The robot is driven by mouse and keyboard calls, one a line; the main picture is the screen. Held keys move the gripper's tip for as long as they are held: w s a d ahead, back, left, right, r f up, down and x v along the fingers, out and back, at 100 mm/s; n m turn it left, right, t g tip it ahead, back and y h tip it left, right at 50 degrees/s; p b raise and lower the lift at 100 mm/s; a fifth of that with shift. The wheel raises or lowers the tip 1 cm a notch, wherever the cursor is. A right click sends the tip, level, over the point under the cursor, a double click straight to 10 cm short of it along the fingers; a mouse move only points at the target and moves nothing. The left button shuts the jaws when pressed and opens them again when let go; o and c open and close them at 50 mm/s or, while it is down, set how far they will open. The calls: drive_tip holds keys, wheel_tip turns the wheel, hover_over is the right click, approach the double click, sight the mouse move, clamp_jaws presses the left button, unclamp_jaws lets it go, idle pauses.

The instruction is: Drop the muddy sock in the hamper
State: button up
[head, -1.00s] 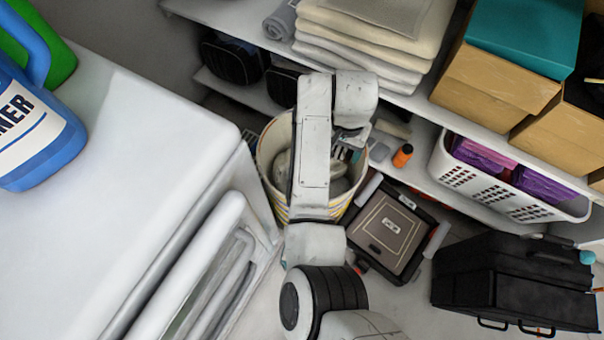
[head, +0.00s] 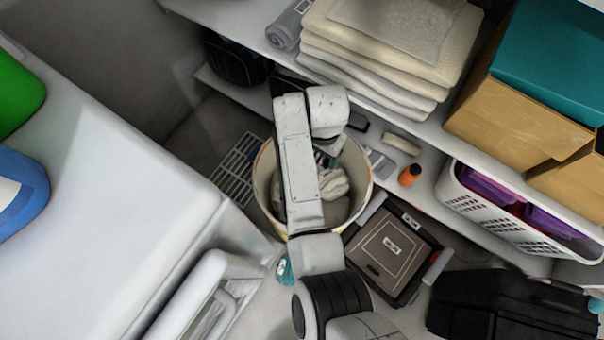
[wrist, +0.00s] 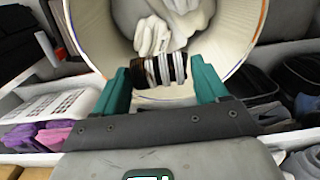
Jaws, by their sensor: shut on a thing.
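The hamper (head: 263,185) is a round, pale bin with a coloured rim, standing on the floor beside the white appliance. Its pale inner wall (wrist: 95,38) fills the top of the wrist view. My gripper (wrist: 160,72) has teal fingers and is shut on the muddy sock (wrist: 158,70), a dark brown and white striped piece. The sock is over the hamper's mouth; its height above the rim is hard to judge. Whitish cloth (wrist: 175,25) shows beyond the sock, inside the hamper, and also in the head view (head: 332,186). My arm hides part of the hamper in the head view.
A white appliance (head: 110,190) with jugs on it stands at left. Shelves at the back hold folded towels (head: 385,50), boxes and a white basket (head: 490,205). A dark flat case (head: 390,248) and a black toolbox (head: 510,308) lie to the hamper's right.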

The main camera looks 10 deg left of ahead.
drive_tip(key=shift+f+b, duration=2.9)
drive_tip(key=shift+b, duration=0.25)
drive_tip(key=o, duration=1.1)
drive_tip(key=shift+c, duration=0.2)
drive_tip(key=shift+r, duration=0.1)
wheel_tip(320, 180, up, 11)
drive_tip(key=shift+f+p, duration=0.15)
drive_tip(key=shift+p, duration=1.1)
